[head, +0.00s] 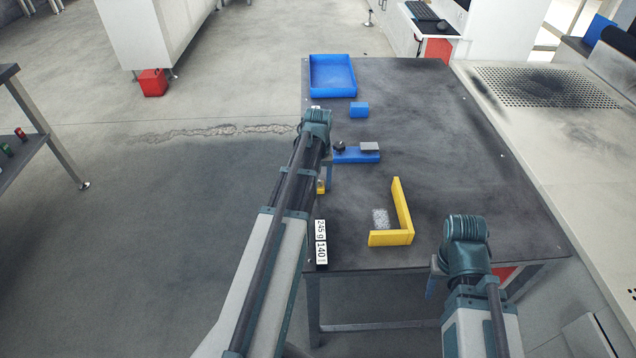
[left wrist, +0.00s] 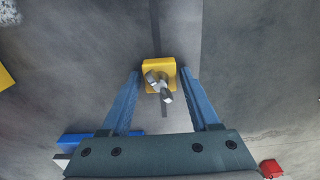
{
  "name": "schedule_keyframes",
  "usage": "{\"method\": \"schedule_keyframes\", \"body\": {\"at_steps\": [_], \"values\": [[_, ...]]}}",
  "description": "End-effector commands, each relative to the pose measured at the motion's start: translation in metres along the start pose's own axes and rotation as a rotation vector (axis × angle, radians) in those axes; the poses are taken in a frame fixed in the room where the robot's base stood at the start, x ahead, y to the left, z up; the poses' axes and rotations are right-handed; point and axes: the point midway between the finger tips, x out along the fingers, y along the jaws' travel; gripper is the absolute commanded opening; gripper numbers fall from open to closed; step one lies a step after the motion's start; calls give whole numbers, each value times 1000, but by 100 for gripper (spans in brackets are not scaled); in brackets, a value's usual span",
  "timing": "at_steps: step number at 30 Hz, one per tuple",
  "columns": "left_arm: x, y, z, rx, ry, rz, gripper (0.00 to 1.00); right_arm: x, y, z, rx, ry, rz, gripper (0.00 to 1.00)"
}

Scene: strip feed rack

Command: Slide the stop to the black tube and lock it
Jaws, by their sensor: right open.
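The stop appears to be a small yellow block with a grey lever on top (left wrist: 158,78), seated on a dark strip in the left wrist view. In the head view a sliver of it (head: 320,187) shows beside my left arm. My left gripper (left wrist: 160,72) is open, its blue fingers either side of the yellow block; contact cannot be told. It also shows in the head view (head: 328,180), partly hidden by its own wrist. My right gripper (head: 430,288) is open near the table's front right edge. I cannot make out a black tube.
A yellow L-shaped guide (head: 403,210) stands beside a speckled patch (head: 380,218). Behind are a blue fixture (head: 345,157) with a black knob, a blue block (head: 359,110) and a blue tray (head: 333,92). The table's right side is clear.

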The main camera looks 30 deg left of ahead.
Motion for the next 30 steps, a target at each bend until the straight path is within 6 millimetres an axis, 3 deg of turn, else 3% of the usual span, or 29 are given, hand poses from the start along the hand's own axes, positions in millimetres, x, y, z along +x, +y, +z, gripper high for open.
{"method": "schedule_keyframes", "body": {"at_steps": [1, 9, 10, 30], "values": [[0, 0, 0, 0, 0, 0, 51, 0, 0, 0, 0, 0, 0, 50], [0, 0, 0, 0, 0, 0, 3, 0, 0, 0, 0, 0, 0, 50], [0, 0, 0, 0, 0, 0, 0, 0, 0, 0, 0, 0, 0, 50], [0, 0, 0, 0, 0, 0, 0, 0, 0, 0, 0, 0, 0, 50]]}}
